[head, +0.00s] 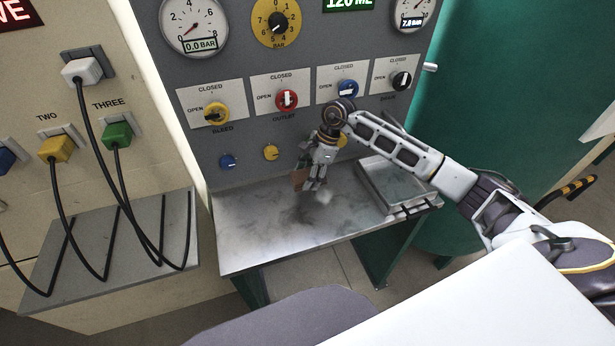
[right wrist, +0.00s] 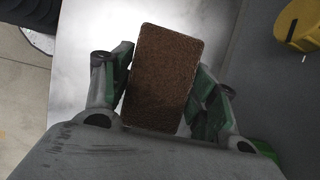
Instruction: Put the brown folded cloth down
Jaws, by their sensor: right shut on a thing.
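The brown folded cloth (right wrist: 160,75) is a flat rectangular block between the fingers of my right gripper (right wrist: 162,88) in the right wrist view. In the head view my right gripper (head: 313,182) is shut on the cloth (head: 299,179) and points down over the metal shelf (head: 250,235). The cloth seems to be a little above the shelf, but the exact gap cannot be told. My left gripper is not in view.
A shallow metal tray (head: 398,208) sits on the right of the shelf. Behind rises a grey panel with gauges, a red knob (head: 287,99) and other valve knobs. The left and middle of the shelf are clear. Cabled plugs (head: 118,135) hang at the left.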

